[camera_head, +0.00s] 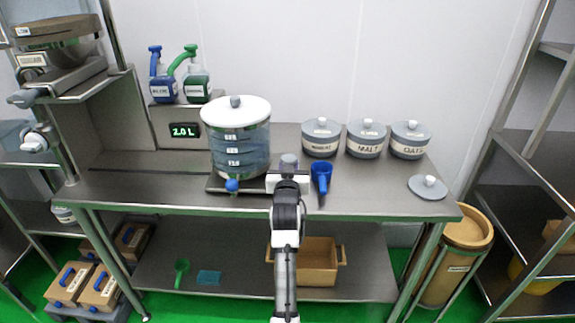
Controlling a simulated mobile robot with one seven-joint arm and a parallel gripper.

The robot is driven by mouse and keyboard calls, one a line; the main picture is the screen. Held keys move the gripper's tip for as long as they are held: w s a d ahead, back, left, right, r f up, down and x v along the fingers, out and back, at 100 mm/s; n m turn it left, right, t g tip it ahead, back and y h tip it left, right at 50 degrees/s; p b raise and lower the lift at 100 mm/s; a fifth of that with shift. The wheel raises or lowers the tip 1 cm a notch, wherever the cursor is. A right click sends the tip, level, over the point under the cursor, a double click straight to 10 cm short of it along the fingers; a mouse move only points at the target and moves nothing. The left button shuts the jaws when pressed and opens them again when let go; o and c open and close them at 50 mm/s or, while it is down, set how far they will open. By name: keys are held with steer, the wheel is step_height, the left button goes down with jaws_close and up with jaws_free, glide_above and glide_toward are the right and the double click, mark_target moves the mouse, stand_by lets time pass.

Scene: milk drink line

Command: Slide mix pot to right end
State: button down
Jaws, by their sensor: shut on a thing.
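The mix pot (238,145) is a large clear drum with a white lid, level labels and a blue tap at its front foot. It stands upright on a dark plate (222,188) left of the middle of the steel table. My gripper (288,178) is at the pot's lower right, near the plate's right end. It is shut on a grey knob-like piece (289,160). My white gripper body hides how this piece joins the plate or pot.
A blue scoop (321,179) lies just right of my gripper. Lidded jars (322,138), (366,138), (409,140) stand along the back right. A loose grey lid (428,187) lies at the right end. A display (185,130) reads 2.0 L. The front right tabletop between scoop and lid is bare.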

steer(key=shift+d, duration=0.3)
steer(key=c, duration=1.2)
jaws_free()
steer(key=shift+d, duration=0.1)
steer(key=shift+s, duration=0.1)
steer(key=shift+s+f, duration=0.1)
steer(key=shift+s, duration=0.15)
steer(key=s+b, duration=0.3)
steer(key=s, duration=1)
steer(key=shift+a, duration=0.35)
